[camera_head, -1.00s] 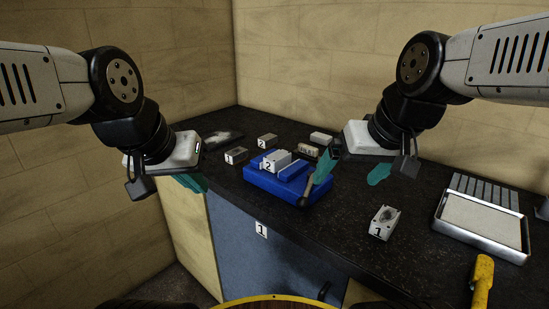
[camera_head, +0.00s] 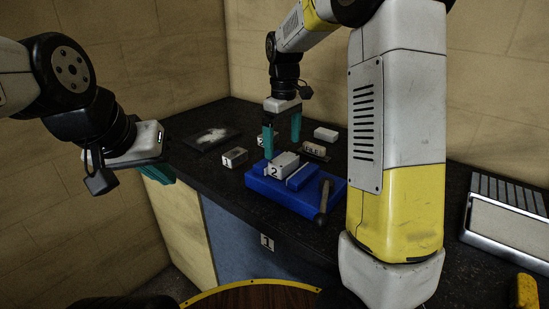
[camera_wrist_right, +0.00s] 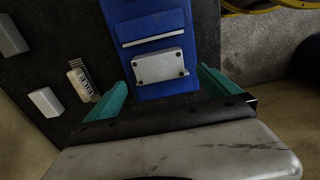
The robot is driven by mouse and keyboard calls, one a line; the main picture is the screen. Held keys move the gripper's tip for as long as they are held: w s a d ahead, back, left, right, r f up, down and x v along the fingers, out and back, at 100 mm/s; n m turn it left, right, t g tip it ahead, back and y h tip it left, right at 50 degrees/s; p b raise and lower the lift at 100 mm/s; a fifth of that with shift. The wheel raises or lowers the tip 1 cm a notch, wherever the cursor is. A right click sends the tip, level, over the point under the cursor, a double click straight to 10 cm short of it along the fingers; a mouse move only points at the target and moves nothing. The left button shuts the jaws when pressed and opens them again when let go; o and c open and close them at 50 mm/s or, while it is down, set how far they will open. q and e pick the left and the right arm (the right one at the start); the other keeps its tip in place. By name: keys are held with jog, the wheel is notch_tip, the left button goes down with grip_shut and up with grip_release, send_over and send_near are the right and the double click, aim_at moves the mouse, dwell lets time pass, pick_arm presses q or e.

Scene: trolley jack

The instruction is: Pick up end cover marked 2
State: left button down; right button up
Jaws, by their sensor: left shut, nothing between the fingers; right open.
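Two grey parts carry a 2. The other, a small block (camera_head: 260,142) on the worktop behind, is mostly hidden by a finger of my right gripper. My right gripper (camera_head: 282,150) is open and empty, pointing down close behind the part on the vise; whether its fingers reach beside it I cannot tell. My left gripper (camera_head: 160,173) is shut and empty, left of the worktop.
A block marked 1 (camera_head: 235,157) lies left of the vise. A FILE-labelled piece (camera_head: 315,150) and a pale block (camera_head: 326,134) lie behind right. A dark handle (camera_head: 324,198) lies at the vise's right. A metal tray (camera_head: 508,235) stands at far right. My right arm hides the worktop's middle right.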

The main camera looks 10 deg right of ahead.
aim_at(284, 158)
jog(key=f, duration=0.6)
jog(key=shift+s+d+f, duration=0.1)
jog(key=shift+d+f, duration=0.1)
jog(key=shift+c, duration=0.2)
jog(key=c, duration=2)
jog(key=shift+o, duration=0.2)
jog(key=shift+r, duration=0.15)
